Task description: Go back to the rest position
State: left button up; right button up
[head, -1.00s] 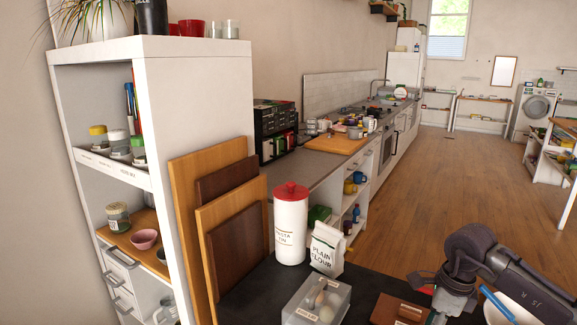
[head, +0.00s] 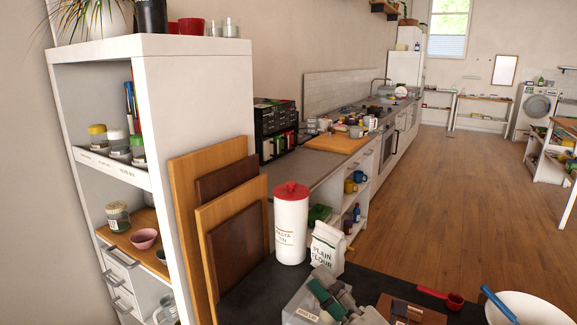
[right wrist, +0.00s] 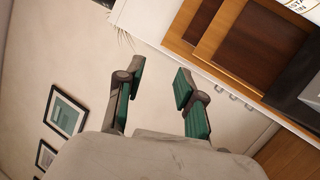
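My right gripper (head: 334,294) shows at the bottom middle of the head view, in front of the clear labelled box (head: 300,305) and hiding part of it. In the right wrist view its two green-padded fingers (right wrist: 158,80) stand apart with nothing between them, so it is open and empty. My left gripper is in neither view.
A dark counter (head: 375,283) holds a red-lidded pasta tin (head: 291,228), a flour bag (head: 326,250), a red scoop (head: 454,300) and a white bowl (head: 530,308). Wooden boards (head: 222,165) lean against the white shelf unit (head: 195,95). Wooden floor is open at right.

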jog(key=s+d+f+m+g+h, duration=0.1)
jog(key=s+d+f+m+h, duration=0.1)
jog(key=d+f+m+h, duration=0.7)
jog(key=s+d+f+m+g+h, duration=0.1)
jog(key=s+d+f+m+h, duration=0.35)
jog(key=m, duration=0.75)
jog(key=s+d+f+m+g+h, duration=0.1)
jog(key=s+f+m+g, duration=0.4)
jog(key=s+f+g, duration=0.9)
jog(key=s+f+t, duration=0.1)
jog(key=s+f, duration=0.3)
jog(key=f, duration=1.1)
jog(key=s+f+t, duration=0.1)
jog(key=s+f, duration=0.2)
jog(key=f, duration=1.1)
jog(key=s+d+f+g, duration=0.1)
jog(key=s+d+f, duration=0.2)
jog(key=s+f, duration=1.2)
jog(key=shift+s, duration=0.65)
